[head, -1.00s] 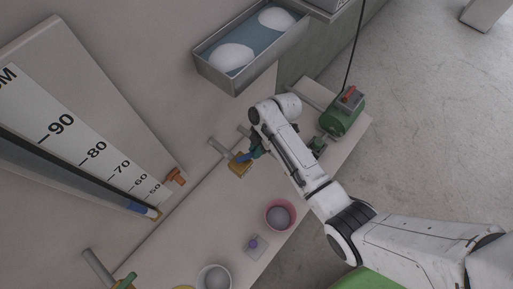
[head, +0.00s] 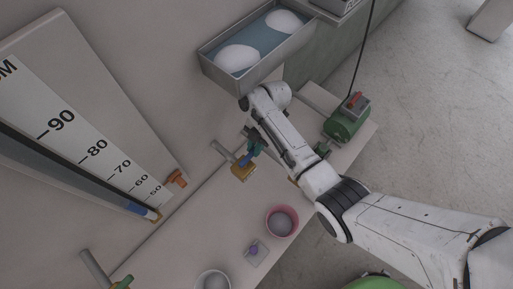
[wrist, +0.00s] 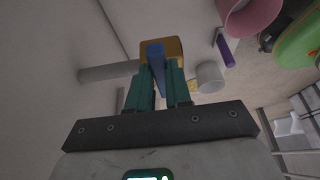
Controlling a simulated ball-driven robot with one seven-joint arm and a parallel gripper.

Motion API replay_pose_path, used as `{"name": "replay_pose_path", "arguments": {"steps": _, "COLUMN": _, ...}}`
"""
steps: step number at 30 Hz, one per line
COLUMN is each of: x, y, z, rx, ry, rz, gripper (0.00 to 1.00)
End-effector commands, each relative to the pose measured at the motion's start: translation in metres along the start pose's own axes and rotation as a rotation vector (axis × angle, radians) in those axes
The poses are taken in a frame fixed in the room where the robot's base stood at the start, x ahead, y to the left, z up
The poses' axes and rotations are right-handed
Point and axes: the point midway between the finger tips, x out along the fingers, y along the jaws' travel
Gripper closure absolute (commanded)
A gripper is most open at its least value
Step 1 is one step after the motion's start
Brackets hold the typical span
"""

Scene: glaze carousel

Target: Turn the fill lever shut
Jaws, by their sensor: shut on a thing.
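The fill lever is a blue handle (head: 246,159) on a brass-yellow valve body (head: 244,174), on a grey pipe from the wall. My gripper (head: 255,148) is at the lever, and its teal fingers are shut on it. In the wrist view the blue lever (wrist: 155,54) runs up between the teal fingers of my gripper (wrist: 161,72) to the brass body (wrist: 175,47). The fingers hide part of the lever.
An orange valve (head: 177,179) sits below the scale board (head: 95,125). A green pump (head: 346,120) stands right, and a metal tray (head: 218,71) above.

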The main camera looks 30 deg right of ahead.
Motion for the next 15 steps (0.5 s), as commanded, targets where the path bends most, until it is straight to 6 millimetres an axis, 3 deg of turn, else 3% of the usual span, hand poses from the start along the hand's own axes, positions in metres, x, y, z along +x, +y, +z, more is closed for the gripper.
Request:
{"name": "replay_pose_path", "arguments": {"steps": 5, "x": 0.0001, "y": 0.0000, "z": -0.0001, "rx": -0.002, "ry": 0.000, "rz": 0.001, "gripper": 1.00}}
{"name": "replay_pose_path", "arguments": {"steps": 6, "x": 0.0001, "y": 0.0000, "z": -0.0001, "rx": -0.002, "ry": 0.000, "rz": 0.001, "gripper": 0.77}}
{"name": "replay_pose_path", "arguments": {"steps": 13, "x": 0.0000, "y": 0.0000, "z": -0.0001, "rx": -0.001, "ry": 0.000, "rz": 0.001, "gripper": 0.55}}
{"name": "replay_pose_path", "arguments": {"steps": 15, "x": 0.0000, "y": 0.0000, "z": -0.0001, "rx": 0.000, "ry": 0.000, "rz": 0.001, "gripper": 0.55}}
